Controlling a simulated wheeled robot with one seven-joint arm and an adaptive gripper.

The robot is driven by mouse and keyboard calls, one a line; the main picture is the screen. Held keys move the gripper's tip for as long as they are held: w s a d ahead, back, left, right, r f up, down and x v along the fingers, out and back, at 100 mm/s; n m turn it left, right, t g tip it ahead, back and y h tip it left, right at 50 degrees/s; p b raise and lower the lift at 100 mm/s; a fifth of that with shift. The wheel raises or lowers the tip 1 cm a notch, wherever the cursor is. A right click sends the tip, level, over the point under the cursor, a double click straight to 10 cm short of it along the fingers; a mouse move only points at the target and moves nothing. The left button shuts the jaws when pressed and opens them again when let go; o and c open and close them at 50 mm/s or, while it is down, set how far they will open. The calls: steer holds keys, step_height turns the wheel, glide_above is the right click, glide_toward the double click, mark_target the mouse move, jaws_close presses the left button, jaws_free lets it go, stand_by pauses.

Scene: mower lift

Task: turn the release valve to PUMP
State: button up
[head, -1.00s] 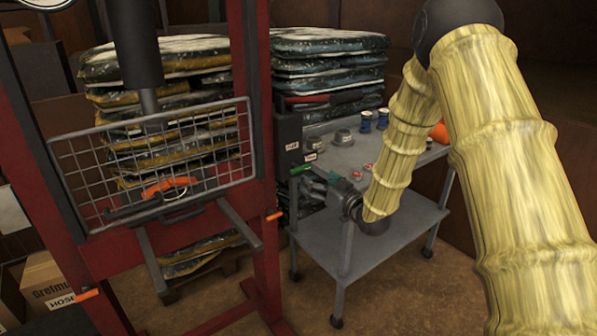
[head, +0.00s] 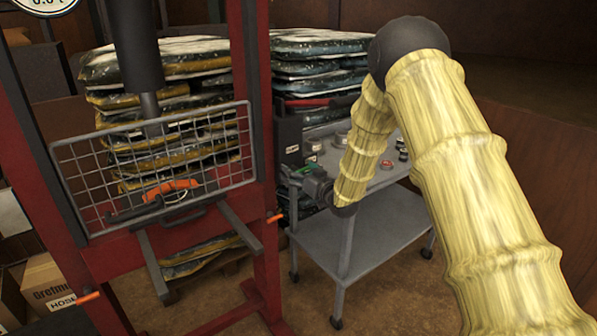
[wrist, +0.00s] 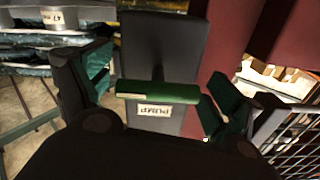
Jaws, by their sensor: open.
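The release valve shows in the wrist view as a green bar handle (wrist: 158,93) on a dark grey box (wrist: 160,45). The bar lies crosswise in that picture, with a PUMP label (wrist: 155,109), upside down, just below it. My gripper (wrist: 161,82) is open, one green-padded finger off each end of the bar, and I see no contact. In the head view my gripper (head: 302,178) is beside the red press frame, just below the dark valve box (head: 288,133). The handle is hard to make out there.
The red press frame (head: 261,190) and its wire guard (head: 75,170) stand left of my gripper. Stacked bags (head: 320,45) are behind.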

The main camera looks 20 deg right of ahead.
steer(key=c, duration=0.9)
steer(key=shift+o, duration=0.2)
steer(key=shift+f+n+b, duration=0.1)
steer(key=shift+n+b, duration=0.25)
steer(key=shift+n, duration=0.05)
steer(key=n+b, duration=0.2)
steer(key=n, duration=0.2)
steer(key=shift+f, duration=0.1)
steer(key=n+b, duration=0.3)
steer(key=n, duration=0.1)
steer(key=shift+f, duration=0.1)
steer(key=n+b, duration=0.2)
steer(key=n, duration=0.2)
steer(key=shift+a+f+b, duration=0.1)
steer(key=shift+b, duration=0.3)
steer(key=n+b, duration=0.3)
steer(key=n, duration=0.1)
steer(key=shift+n, duration=0.7)
